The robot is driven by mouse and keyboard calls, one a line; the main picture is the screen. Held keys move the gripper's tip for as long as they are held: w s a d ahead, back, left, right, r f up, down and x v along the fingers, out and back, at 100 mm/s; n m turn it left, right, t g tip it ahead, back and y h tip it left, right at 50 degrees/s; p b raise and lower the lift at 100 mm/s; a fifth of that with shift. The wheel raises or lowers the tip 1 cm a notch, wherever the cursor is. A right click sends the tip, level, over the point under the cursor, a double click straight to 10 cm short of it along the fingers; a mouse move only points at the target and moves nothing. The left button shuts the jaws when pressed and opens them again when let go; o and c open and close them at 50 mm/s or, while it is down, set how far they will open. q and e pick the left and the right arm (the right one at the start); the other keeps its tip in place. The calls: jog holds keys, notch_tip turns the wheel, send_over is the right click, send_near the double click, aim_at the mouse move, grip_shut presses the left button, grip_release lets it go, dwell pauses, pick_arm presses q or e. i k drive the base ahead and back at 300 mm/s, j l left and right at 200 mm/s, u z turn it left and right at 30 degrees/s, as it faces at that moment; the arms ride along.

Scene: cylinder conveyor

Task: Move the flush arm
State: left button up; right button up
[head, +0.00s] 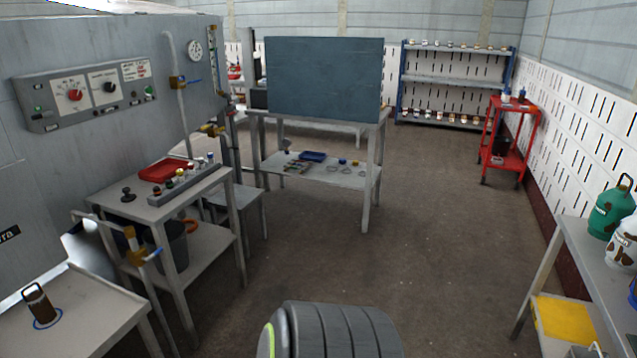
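No part in view is labelled as the flush arm, so I cannot tell for certain which it is. Another brass valve (212,131) is lower down, by the cabinet's corner. Neither of my grippers shows in the head view.
A brown cylinder (38,305) stands in a blue ring on the front-left table (95,310). The small table (150,207) holds a red tray (163,170). A control panel (92,93) is on the cabinet. Bottles stand on the right bench (590,262). The middle floor is clear.

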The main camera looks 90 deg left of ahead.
aim_at(129, 232)
jog(key=u, duration=4.1)
